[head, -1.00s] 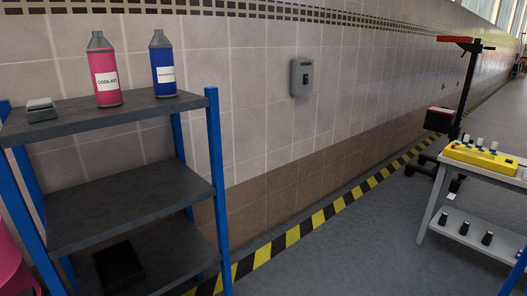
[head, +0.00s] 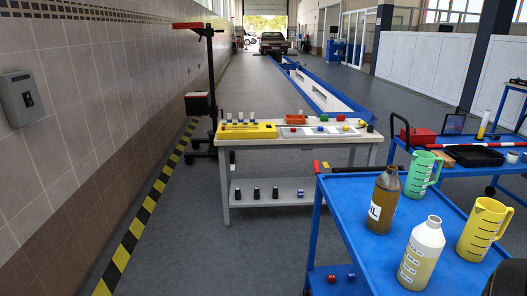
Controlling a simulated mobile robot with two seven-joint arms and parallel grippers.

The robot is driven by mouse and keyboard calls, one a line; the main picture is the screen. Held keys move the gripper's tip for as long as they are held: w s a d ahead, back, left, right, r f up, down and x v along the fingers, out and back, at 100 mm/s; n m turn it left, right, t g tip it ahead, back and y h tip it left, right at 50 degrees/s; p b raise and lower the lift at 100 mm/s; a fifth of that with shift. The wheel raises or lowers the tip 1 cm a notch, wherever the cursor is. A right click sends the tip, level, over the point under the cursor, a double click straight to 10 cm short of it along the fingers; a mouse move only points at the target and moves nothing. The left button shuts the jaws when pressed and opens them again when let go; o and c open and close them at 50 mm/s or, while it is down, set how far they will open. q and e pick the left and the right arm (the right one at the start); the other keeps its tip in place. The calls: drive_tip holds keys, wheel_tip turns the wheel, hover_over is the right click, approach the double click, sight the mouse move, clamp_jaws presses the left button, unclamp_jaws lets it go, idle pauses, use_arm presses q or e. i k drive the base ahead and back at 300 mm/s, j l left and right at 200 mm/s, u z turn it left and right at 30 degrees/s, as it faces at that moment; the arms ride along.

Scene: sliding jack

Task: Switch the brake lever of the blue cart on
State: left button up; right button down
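A blue cart (head: 350,215) stands at the lower right. Its top carries a brown bottle (head: 384,200), a white bottle (head: 422,254), a green jug (head: 422,174) and a yellow jug (head: 484,232). A black handle bar (head: 365,169) runs along its far end. A small red and yellow piece (head: 320,166) sits by the cart's far left corner; it may be the brake lever, but its setting is too small to tell. Neither of my grippers is in view. A dark shape at the bottom right corner is cut off and unclear.
A pale workbench (head: 290,147) with a yellow block (head: 247,131) stands beyond the cart. A second blue cart (head: 478,170) with a red box (head: 418,136) is behind at right. A tall stand (head: 211,80) is by the wall. Grey floor left of the cart is clear.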

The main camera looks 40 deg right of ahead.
sight(317, 169)
drive_tip(key=i+l+z, duration=0.1)
drive_tip(key=i+z, duration=0.55)
drive_tip(key=i+j+z, duration=0.1)
drive_tip(key=i+z, duration=0.25)
drive_tip(key=i+j+z, duration=0.4)
drive_tip(key=i, duration=0.25)
drive_tip(key=i+j+z, duration=0.35)
drive_tip(key=i+j, duration=0.15)
drive_tip(key=i+l, duration=0.05)
drive_tip(key=i, duration=0.05)
